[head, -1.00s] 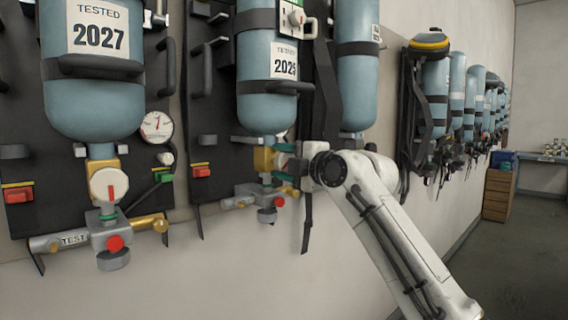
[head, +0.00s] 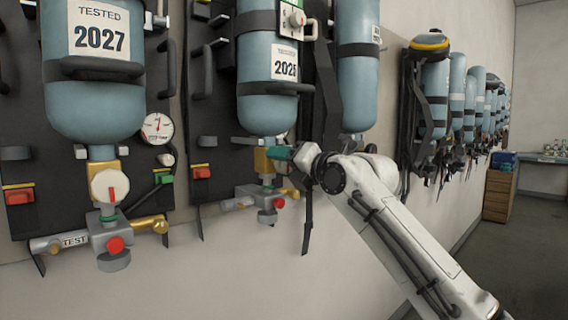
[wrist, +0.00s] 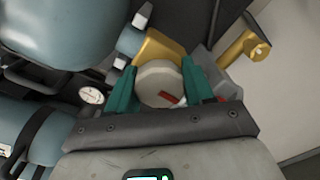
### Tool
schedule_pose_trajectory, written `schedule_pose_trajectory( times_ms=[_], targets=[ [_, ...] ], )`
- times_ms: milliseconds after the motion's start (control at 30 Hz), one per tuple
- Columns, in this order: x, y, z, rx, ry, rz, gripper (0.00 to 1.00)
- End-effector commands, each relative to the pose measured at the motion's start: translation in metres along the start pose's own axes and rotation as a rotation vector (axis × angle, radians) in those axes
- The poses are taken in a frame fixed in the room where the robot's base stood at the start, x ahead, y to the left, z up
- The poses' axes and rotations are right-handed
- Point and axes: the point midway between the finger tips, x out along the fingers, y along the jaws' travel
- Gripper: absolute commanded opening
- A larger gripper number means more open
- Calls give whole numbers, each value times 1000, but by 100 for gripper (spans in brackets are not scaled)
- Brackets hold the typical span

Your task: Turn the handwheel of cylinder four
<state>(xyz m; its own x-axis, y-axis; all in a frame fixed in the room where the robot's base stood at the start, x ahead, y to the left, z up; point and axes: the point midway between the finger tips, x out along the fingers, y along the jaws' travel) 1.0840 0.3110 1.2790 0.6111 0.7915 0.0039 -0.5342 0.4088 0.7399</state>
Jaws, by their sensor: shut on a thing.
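The handwheel (wrist: 158,84) is a pale round knob with a red mark, seen in the wrist view between the green fingers of my gripper (wrist: 154,79). The fingers are shut on its sides. The red mark lies slanted, near the lower right of the knob. In the head view my gripper (head: 280,153) is at the brass valve (head: 263,160) beneath the blue cylinder (head: 267,105) labelled 2025. The handwheel is hidden there behind my gripper. No number four is readable on the cylinder.
To the left hangs a cylinder (head: 93,105) labelled 2027, with its own white handwheel (head: 109,186) and gauge (head: 157,128). Below the held valve is a grey block with a red knob (head: 279,203). More breathing sets line the wall at right. A wooden drawer unit (head: 499,195) stands farther back.

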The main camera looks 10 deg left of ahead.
Motion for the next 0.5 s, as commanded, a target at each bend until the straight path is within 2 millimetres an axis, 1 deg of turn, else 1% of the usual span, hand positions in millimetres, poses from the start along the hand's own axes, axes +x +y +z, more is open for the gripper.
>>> schedule_pose_trajectory(
  times_ms=[33,200,500],
  targets=[
    [1,-3,-3,-14,6,-5,21],
    [1,-3,-3,-50,7,-5,21],
    [1,-4,-4,-62,8,-6,21]
  ],
)
